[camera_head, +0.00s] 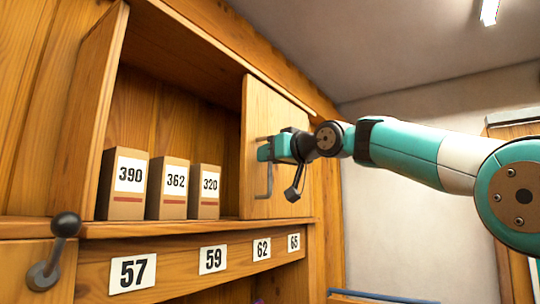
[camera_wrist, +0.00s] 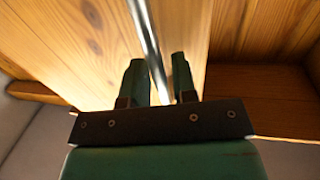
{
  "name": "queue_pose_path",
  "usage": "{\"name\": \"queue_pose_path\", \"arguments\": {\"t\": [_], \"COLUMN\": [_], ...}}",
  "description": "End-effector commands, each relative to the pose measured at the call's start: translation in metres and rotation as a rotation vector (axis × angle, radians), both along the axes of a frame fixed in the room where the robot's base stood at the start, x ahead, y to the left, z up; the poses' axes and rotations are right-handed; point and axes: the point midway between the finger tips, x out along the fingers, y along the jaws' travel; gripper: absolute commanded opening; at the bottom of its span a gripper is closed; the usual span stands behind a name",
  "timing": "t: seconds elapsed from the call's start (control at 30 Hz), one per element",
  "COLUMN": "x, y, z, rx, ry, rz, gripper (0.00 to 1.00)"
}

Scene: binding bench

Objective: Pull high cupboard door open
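The high cupboard door (camera_head: 284,137) is a pale wooden panel at the right of the open cupboard bay. Its handle (camera_head: 264,187) is a thin grey metal bar. In the wrist view the bar (camera_wrist: 149,38) runs between the two dark green fingers. My gripper (camera_head: 265,151) is at the upper part of the handle; in the wrist view, my gripper (camera_wrist: 159,72) has its fingers close together around the bar. It looks shut on it, though contact on both sides is hard to make out.
In the bay stand boxes marked 390 (camera_head: 125,205), 362 (camera_head: 168,208) and 320 (camera_head: 205,207). A wooden panel (camera_head: 91,110) stands at the bay's left. Below is a rail (camera_head: 185,266) with number labels. A dark ball-ended lever (camera_head: 65,226) juts out at lower left.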

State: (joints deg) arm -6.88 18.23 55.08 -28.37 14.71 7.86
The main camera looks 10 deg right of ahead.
Motion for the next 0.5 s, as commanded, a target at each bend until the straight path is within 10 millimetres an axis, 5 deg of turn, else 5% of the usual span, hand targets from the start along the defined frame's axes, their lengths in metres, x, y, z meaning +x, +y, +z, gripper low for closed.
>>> {"name": "queue_pose_path", "arguments": {"t": [0.5], "x": [-0.016], "y": [-0.012], "z": [-0.003], "rx": [-0.001], "ry": [-0.003], "rz": [-0.003], "gripper": [0.37]}}
